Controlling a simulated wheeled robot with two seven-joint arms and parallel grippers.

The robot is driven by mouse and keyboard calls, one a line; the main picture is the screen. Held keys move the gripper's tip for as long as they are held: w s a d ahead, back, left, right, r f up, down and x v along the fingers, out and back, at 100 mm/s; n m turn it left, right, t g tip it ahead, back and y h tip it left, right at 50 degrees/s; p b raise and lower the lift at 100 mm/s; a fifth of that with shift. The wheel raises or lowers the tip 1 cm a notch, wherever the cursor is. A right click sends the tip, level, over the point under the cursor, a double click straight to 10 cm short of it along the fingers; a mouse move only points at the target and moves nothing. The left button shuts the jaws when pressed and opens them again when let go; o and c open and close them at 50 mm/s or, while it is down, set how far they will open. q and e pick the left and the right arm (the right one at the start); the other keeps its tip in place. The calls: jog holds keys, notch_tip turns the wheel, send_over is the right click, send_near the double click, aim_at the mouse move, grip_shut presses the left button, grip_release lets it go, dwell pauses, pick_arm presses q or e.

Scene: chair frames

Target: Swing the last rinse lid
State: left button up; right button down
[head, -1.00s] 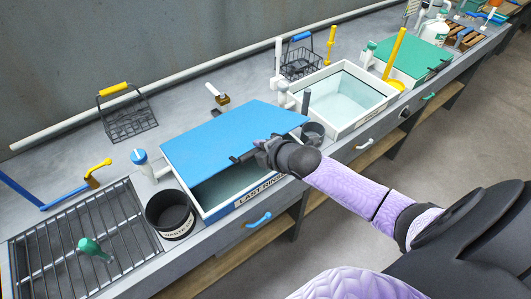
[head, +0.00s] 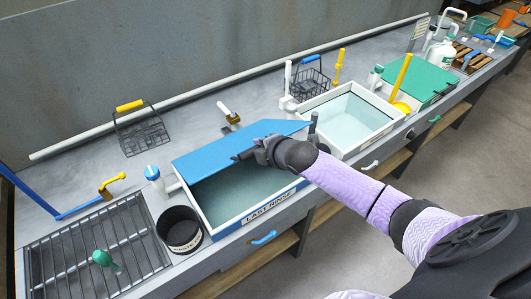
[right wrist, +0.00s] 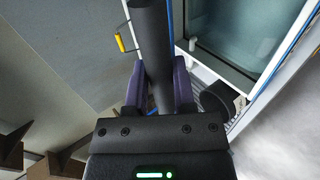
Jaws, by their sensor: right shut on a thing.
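The blue lid (head: 225,147) of the last rinse tank (head: 270,207) is tilted partly up, its near edge raised above the white-rimmed tank. The dark interior and a pale liquid surface show below it. The tank's front carries a "LAST RINSE" label. My right gripper (head: 256,152) is at the lid's near edge, shut on its dark handle. In the right wrist view a dark round bar (right wrist: 152,45) lies between the two fingers of the right gripper (right wrist: 160,88); the lid shows there only as a thin blue edge. My left gripper is not in view.
A black waste bin (head: 180,230) stands left of the tank, beside a drain rack (head: 85,250). An open white tank (head: 347,118) and a green-lidded tank (head: 415,80) stand to the right. Wire baskets (head: 142,132) are behind. Floor is clear at the right.

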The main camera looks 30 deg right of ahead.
jog(key=w+r, duration=0.1)
jog(key=r, duration=0.1)
jog(key=w+r+p, duration=0.1)
jog(key=w+r, duration=0.1)
jog(key=shift+w+a, duration=0.15)
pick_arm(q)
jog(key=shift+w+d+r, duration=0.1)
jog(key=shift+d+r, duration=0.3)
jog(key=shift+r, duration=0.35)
pick_arm(e)
jog(key=shift+w+a+r+b, duration=0.1)
jog(key=shift+w+r+b, duration=0.05)
jog(key=shift+w+r, duration=0.85)
jog(key=shift+w+a+r+b, duration=0.1)
jog(key=shift+w+r+b, duration=0.05)
jog(key=shift+w+r, duration=0.8)
jog(key=c, duration=0.9)
grip_release()
jog(key=shift+w, duration=0.35)
jog(key=o, duration=0.5)
jog(key=shift+s+f, duration=0.1)
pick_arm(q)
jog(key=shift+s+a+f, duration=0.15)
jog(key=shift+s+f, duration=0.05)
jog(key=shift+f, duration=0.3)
pick_arm(e)
jog(key=shift+o, duration=0.2)
jog(key=shift+s, duration=0.1)
